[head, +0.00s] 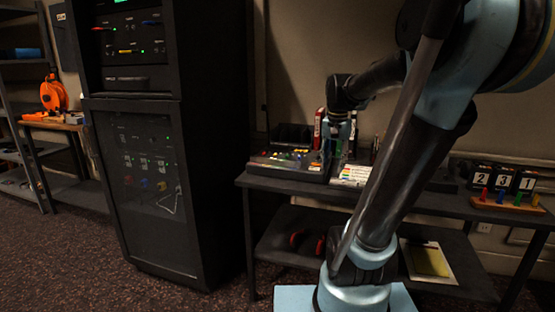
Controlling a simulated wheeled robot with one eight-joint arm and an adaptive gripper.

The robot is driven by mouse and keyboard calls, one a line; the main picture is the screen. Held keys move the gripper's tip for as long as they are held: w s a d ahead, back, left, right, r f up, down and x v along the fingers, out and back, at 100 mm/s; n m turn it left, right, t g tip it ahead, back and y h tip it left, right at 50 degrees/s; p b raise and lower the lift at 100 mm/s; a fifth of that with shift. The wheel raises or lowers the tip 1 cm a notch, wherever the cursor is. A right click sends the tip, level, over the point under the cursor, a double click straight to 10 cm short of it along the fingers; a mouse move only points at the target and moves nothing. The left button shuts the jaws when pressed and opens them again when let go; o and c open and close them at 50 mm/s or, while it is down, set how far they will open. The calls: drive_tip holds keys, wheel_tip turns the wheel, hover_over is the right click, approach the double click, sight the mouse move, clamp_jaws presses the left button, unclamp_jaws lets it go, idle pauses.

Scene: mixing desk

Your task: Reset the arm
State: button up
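My arm rises from its pale blue base at the front, bends high at the right, and reaches back to the left over the desk (228,182). My gripper (333,153) points down at the right end of the mixing console (285,164), close to its coloured knobs. The gripper is small and dark in this view. I cannot tell whether its fingers are apart or shut, whether they hold anything, or whether they touch the console. Part of the desk is hidden behind my arm.
A tall black equipment rack (215,150) stands left of the desk. White papers (352,174) lie beside the console. Number blocks (503,179) and coloured pegs (510,200) are at the right end. Red headphones (297,240) lie on the lower shelf. Carpet is clear at front left.

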drive_tip(key=s+f+n+t, duration=0.1)
drive_tip(key=s+f+n, duration=0.5)
drive_tip(key=s+f, duration=0.9)
drive_tip(key=shift+s, duration=0.75)
